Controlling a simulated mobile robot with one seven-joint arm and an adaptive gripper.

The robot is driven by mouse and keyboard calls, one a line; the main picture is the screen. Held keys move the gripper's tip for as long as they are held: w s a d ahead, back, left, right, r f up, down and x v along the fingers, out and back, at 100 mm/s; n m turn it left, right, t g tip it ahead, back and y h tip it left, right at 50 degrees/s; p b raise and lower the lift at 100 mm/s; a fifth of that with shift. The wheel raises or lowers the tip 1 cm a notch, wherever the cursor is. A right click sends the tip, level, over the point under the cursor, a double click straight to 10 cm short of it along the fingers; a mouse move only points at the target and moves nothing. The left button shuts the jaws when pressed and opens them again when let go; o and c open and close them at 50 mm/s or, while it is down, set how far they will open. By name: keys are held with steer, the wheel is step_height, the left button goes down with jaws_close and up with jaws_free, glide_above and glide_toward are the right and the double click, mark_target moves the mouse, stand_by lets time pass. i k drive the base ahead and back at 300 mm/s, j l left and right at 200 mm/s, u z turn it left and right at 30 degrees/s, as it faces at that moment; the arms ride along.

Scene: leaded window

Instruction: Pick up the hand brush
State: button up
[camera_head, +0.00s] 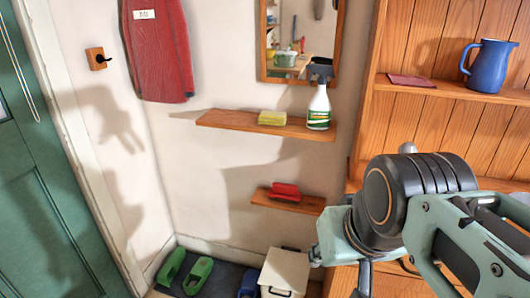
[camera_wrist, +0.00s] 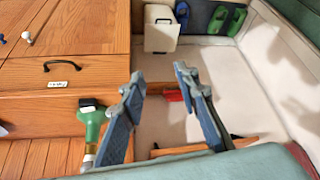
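A small red object that looks like the hand brush (camera_head: 286,191) lies on the short lower wall shelf (camera_head: 308,205). In the wrist view a small part of the red object (camera_wrist: 173,96) shows beyond my gripper, close to the right finger in the picture. My gripper (camera_wrist: 157,78) has its two fingers well apart, with nothing between them. It is apart from the red object. In the head view my arm fills the lower right and the fingertips cannot be made out.
A longer shelf (camera_head: 230,123) above holds a yellow sponge (camera_head: 272,118) and a spray bottle (camera_head: 319,108). A wooden cabinet (camera_head: 425,110) with a blue jug (camera_head: 489,66) stands right. A white bin (camera_head: 285,270) and green shoes (camera_head: 198,276) are below. A green, black-topped item (camera_wrist: 91,118) is near the cabinet.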

mark_target(286, 191)
steer(key=i+j+z, duration=0.15)
steer(key=i+j, duration=0.9)
steer(key=i+z, duration=0.1)
